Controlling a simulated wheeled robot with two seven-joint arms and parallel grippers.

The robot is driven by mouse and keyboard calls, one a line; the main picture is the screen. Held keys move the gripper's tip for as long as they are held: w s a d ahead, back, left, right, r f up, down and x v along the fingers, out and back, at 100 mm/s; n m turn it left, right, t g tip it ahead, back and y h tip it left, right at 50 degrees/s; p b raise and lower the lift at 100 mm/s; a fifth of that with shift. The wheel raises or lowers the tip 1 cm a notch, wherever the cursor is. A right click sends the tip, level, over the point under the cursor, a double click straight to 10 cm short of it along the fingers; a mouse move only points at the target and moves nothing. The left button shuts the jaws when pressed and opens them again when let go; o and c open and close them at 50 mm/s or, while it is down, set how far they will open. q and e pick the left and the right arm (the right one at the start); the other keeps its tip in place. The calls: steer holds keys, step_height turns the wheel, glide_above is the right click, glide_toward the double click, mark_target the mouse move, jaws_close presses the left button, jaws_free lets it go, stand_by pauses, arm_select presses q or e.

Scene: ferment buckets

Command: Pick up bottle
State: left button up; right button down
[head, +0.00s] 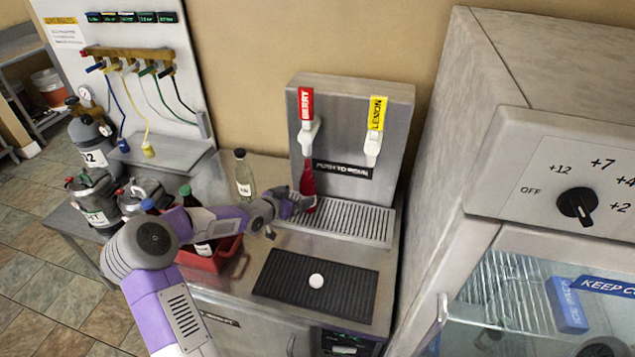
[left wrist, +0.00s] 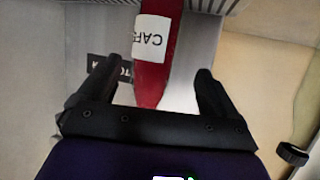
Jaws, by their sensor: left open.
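A red bottle (head: 307,188) stands upright on the drip grate of the dispenser, below the tap with the red BERRY handle. In the left wrist view the red bottle (left wrist: 156,85), with a white label, lies between the two black fingers of my left gripper (left wrist: 156,78). Gaps show on both sides of it. In the head view my left gripper (head: 285,208) is at the bottle's lower left, open, and its fingers partly cover the bottle's base. My right gripper is not in view.
A clear bottle (head: 244,176) stands left of the dispenser (head: 345,110). A red crate (head: 213,262) holding bottles is behind my left arm. A black mat (head: 290,287) with a white round item (head: 316,281) lies in front of the drip grate (head: 345,221). A large cooler (head: 450,130) bounds the right side.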

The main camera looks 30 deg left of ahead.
mark_target(303, 195)
arm_select(q)
steer(key=shift+x, duration=0.75)
steer(key=x, duration=0.2)
steer(key=b+x, duration=0.1)
steer(key=x, duration=0.1)
steer(key=shift+w+d+f, duration=0.2)
steer(key=shift+d, duration=0.25)
steer(key=shift+w+f, duration=0.1)
steer(key=shift+w, duration=0.2)
steer(key=c, duration=1.4)
steer(key=shift+c, duration=1.3)
steer(key=shift+r, duration=0.25)
